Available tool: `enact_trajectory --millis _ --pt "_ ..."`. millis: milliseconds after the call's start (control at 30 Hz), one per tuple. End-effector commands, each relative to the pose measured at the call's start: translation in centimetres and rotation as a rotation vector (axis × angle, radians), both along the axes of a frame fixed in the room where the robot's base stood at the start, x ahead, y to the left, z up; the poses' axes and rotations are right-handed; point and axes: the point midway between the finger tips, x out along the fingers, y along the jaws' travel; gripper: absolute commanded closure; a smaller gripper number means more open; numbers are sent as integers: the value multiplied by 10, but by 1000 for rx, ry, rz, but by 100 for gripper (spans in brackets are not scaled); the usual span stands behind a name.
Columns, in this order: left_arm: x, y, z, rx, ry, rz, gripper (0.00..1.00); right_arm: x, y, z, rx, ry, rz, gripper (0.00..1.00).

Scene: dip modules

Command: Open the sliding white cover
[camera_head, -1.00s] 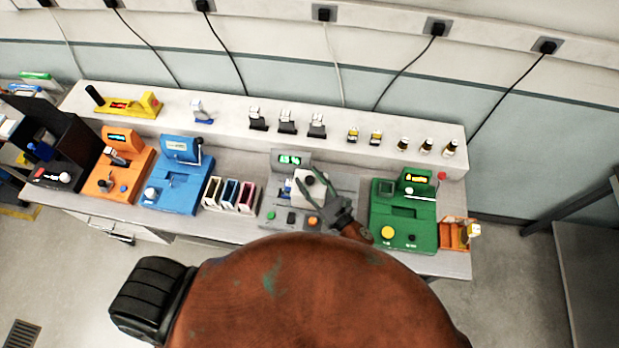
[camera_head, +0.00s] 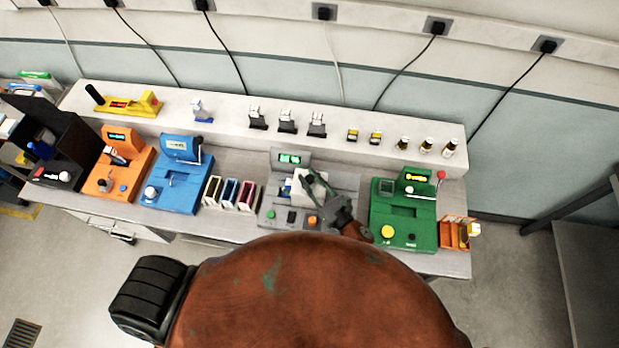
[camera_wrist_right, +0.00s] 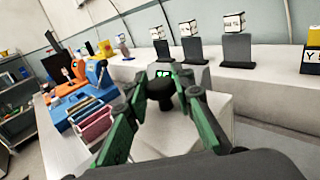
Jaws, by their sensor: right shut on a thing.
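The white cover (camera_head: 299,188) sits on the grey machine (camera_head: 346,184), which has a small green-lit display at its back. My right gripper (camera_head: 308,180) reaches in from the lower right and is shut on the cover's black knob. In the right wrist view the black knob (camera_wrist_right: 162,90) stands between the green-sided fingers, with the white cover (camera_wrist_right: 165,138) below it. A blue part shows at the cover's left edge in the head view; the gripper hides part of the cover. My left gripper is not in view.
A green machine (camera_head: 390,226) stands close to the right of the grey one. A rack of coloured slots (camera_head: 231,194), a blue machine (camera_head: 177,186) and an orange machine (camera_head: 122,170) stand to the left. Several small modules stand on the raised shelf (camera_head: 228,113) behind.

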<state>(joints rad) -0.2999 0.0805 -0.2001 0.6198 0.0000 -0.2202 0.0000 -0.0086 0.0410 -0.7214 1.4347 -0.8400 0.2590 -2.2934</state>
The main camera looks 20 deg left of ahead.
Motion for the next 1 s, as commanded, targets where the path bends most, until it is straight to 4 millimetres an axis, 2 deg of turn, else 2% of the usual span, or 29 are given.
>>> enact_trajectory --millis 200,400,500,767,800,1000 --pt "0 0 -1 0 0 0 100 0 -1 -1 0 0 0 100" --pt "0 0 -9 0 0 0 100 4 -29 -3 -3 -1 -1 100" --pt "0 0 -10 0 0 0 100 5 -37 -2 -2 -1 -1 100" --pt "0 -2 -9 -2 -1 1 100 5 -37 -1 -1 1 -1 100" --pt "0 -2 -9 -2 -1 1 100 5 -36 -1 -1 1 -1 75" --pt "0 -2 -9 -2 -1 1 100 5 -36 0 0 0 -1 61"
